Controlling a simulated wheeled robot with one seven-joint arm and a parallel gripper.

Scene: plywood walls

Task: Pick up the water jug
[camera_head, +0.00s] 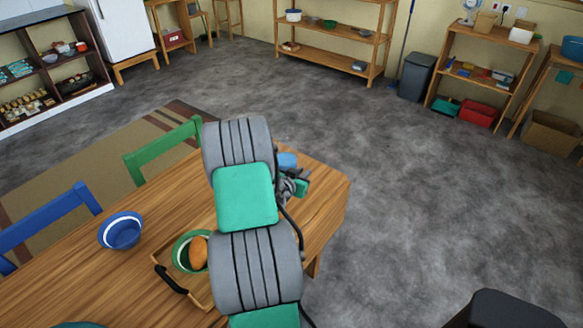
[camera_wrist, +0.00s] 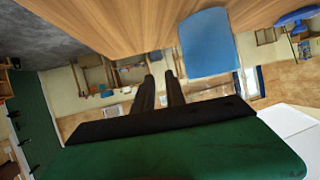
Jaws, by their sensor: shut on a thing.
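The water jug looks like a light blue vessel, mostly hidden in the head view, where a blue part of it (camera_head: 287,160) shows beside my arm at the table's far right end. In the wrist view the blue jug (camera_wrist: 208,45) sits right of my fingertips, against the wooden table surface (camera_wrist: 115,20). My gripper (camera_wrist: 160,76) shows two dark fingers close beside it, with a narrow gap between them. It is shut on the jug, though the contact spot is hard to make out. Whether the jug touches the table is unclear.
On the table (camera_head: 65,295) are a blue bowl (camera_head: 121,231) and a wooden tray (camera_head: 203,292) with a black handle, holding a green bowl (camera_head: 181,252) with an orange item. A green chair (camera_head: 160,150) and a blue chair (camera_head: 50,225) stand along the left side.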

